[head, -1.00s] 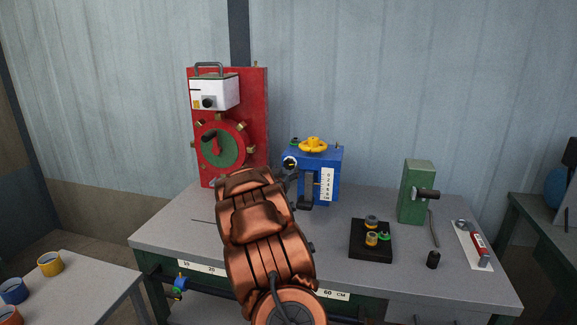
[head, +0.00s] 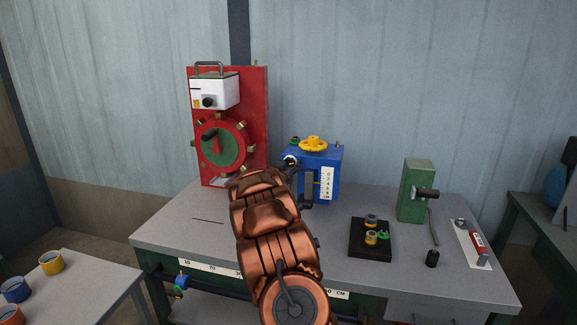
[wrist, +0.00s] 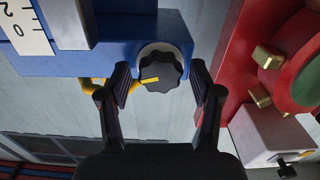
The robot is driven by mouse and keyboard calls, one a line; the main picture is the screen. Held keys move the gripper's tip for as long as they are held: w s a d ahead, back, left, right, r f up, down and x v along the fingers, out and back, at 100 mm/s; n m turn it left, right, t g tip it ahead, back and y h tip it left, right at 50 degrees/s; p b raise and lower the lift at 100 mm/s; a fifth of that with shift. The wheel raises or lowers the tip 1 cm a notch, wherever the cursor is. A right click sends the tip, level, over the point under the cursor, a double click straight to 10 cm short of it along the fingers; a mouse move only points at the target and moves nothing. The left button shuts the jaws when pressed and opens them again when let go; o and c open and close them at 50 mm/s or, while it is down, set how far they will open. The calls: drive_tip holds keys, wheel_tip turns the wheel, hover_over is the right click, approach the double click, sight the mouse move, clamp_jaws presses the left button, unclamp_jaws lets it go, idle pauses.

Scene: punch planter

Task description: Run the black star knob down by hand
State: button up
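The black star knob (wrist: 161,70) has a yellow pointer mark and sits on a pale round collar on the blue housing (wrist: 120,50). In the head view the knob (head: 290,161) shows small at the upper left of the blue housing (head: 330,165). My gripper (wrist: 161,82) is open in the wrist view, with one finger on each side of the knob. A gap shows between each finger and the knob. In the head view my arm hides most of the gripper.
A red panel (head: 255,110) with a green-centred wheel (head: 220,148) stands close left. A yellow handwheel (head: 313,144) tops the blue housing.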

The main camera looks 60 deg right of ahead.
drive_tip(key=c, duration=0.9)
drive_tip(key=shift+f+b, duration=0.1)
drive_tip(key=shift+b, duration=0.2)
drive_tip(key=shift+m+b, duration=0.55)
drive_tip(key=shift+m, duration=0.05)
drive_tip(key=shift+m+b, duration=1.05)
drive_tip(key=shift+m, duration=0.15)
drive_tip(key=o, duration=1.1)
drive_tip(key=shift+o, duration=0.2)
